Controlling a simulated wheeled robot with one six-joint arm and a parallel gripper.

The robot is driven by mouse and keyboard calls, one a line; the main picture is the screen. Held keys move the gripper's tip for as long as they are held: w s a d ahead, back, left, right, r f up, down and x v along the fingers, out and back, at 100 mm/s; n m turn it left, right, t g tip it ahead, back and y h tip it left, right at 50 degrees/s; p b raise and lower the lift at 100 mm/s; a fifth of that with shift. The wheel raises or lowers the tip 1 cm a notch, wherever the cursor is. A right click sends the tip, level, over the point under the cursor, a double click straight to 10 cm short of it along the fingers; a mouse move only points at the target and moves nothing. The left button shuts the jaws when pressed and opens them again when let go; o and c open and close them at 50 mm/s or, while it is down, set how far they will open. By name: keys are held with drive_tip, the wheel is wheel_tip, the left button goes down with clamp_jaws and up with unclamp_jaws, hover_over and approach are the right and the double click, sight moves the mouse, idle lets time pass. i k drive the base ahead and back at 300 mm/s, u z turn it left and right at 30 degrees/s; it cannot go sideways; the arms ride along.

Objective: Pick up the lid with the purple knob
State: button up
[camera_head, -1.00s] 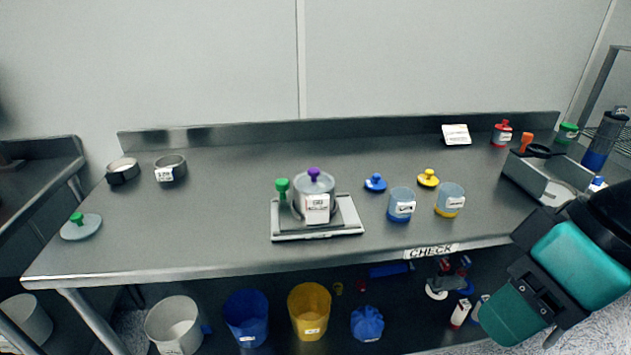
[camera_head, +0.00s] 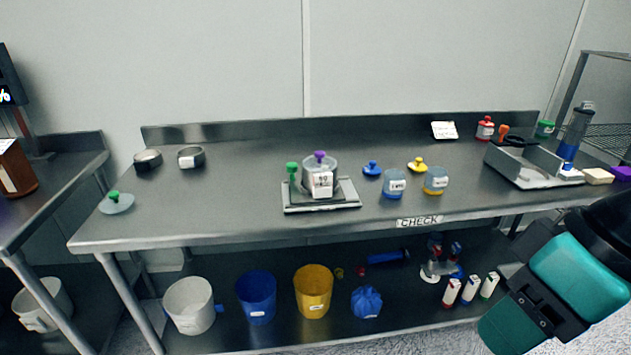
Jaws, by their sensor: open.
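The lid with the purple knob (camera_head: 320,155) sits on a clear labelled canister (camera_head: 321,179). The canister stands on a flat scale-like tray (camera_head: 350,195) near the middle of the steel table. A green knob (camera_head: 292,170) rises just left of the canister; what it belongs to is partly hidden. My arm, black and teal, shows at the lower right, well apart from the lid. My gripper's fingertips cannot be made out in this view.
A blue lid (camera_head: 372,169), a yellow lid (camera_head: 417,164) and two jars (camera_head: 395,183) stand right of the tray. A green-knobbed lid (camera_head: 116,203) and two rings (camera_head: 191,157) lie at left. A metal bin (camera_head: 520,168) stands at right.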

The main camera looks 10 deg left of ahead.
sight(318, 163)
drive_tip(key=k, duration=0.75)
drive_tip(key=u, duration=0.85)
drive_tip(key=i, duration=0.7)
drive_tip(key=u, duration=0.55)
drive_tip(key=i, duration=0.8)
drive_tip(key=z, duration=0.85)
drive_tip(key=i, duration=0.7)
drive_tip(key=z, duration=0.65)
